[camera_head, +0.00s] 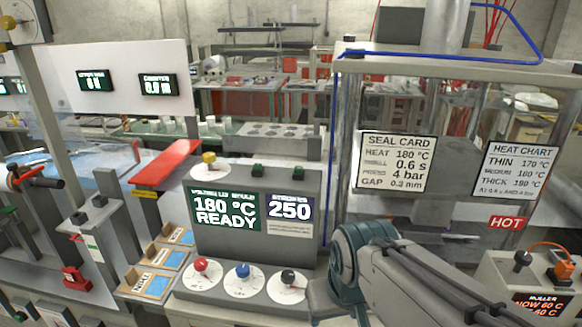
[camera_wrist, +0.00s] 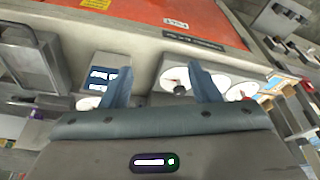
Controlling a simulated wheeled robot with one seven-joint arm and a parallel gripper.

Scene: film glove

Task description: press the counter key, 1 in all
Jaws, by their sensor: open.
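A grey console (camera_head: 320,200) shows 180 °C READY on a green screen (camera_head: 226,210) and 250 on a blue screen (camera_head: 290,207). A white dial with a dark knob (camera_wrist: 180,89) shows beyond and between the fingers. In the head view my arm is at the lower right and the fingers cannot be made out.
Red, blue and black knobs on white dials (camera_head: 243,281) line the console's front. A yellow knob (camera_head: 209,158) stands at its upper left. A press frame with a HOT label (camera_head: 507,223) is at right. A red lever plate (camera_head: 165,167) is left; wooden tiles (camera_head: 146,283) lie lower left.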

